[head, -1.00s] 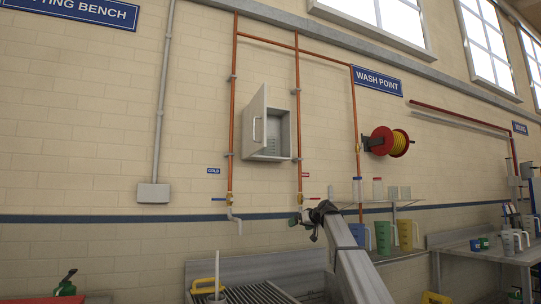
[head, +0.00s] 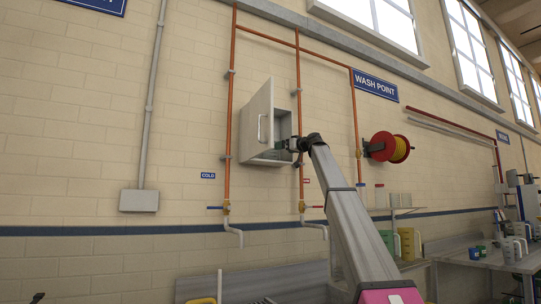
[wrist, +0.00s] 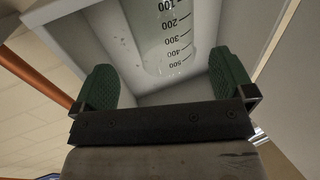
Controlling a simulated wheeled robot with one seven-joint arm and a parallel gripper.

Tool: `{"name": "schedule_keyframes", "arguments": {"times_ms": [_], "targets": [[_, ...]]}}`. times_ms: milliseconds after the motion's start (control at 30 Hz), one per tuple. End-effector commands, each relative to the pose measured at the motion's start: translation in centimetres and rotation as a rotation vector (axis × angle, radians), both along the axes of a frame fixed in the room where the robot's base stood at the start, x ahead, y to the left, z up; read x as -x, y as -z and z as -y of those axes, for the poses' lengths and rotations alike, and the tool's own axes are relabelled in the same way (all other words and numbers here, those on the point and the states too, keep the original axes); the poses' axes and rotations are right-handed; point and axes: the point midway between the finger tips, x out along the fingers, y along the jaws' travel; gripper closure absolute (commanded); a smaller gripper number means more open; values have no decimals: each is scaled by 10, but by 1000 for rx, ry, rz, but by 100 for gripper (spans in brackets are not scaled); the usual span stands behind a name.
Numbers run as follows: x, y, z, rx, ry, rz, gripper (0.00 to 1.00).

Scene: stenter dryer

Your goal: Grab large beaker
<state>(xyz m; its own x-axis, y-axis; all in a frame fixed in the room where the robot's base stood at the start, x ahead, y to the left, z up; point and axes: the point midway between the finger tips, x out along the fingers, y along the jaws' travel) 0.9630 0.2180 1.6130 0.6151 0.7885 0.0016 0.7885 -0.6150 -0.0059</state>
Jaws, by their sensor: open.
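The large beaker (wrist: 165,35) is clear, with dark graduation marks from 100 to 500, and is inside the pale wall cabinet (wrist: 205,30). In the wrist view it lies ahead, between the lines of my two green fingers. My gripper (wrist: 163,72) is open, with nothing gripped. Part of the beaker runs out of the top of that view. In the head view my gripper (head: 290,145) is at the mouth of the cabinet (head: 283,122), whose door (head: 259,120) stands open on the left. I cannot make out the beaker there.
Copper pipes (head: 299,80) run up the wall on both sides of the cabinet. A red hose reel (head: 384,147) hangs to the right. A shelf (head: 395,210) with containers and green and yellow jugs (head: 406,243) are lower right. The open door limits room on the left.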

Motion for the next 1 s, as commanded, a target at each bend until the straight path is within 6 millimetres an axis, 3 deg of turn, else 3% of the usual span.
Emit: {"name": "schedule_keyframes", "arguments": {"times_ms": [133,367,700,967,1000], "targets": [[-16,-1,-20,0,-2,-1,0],[-24,-1,-31,1,0,-1,0],[-50,-2,-66,0,-1,-1,0],[-51,-1,-69,0,0,-1,0],[-51,-1,-69,0,0,-1,10]]}}
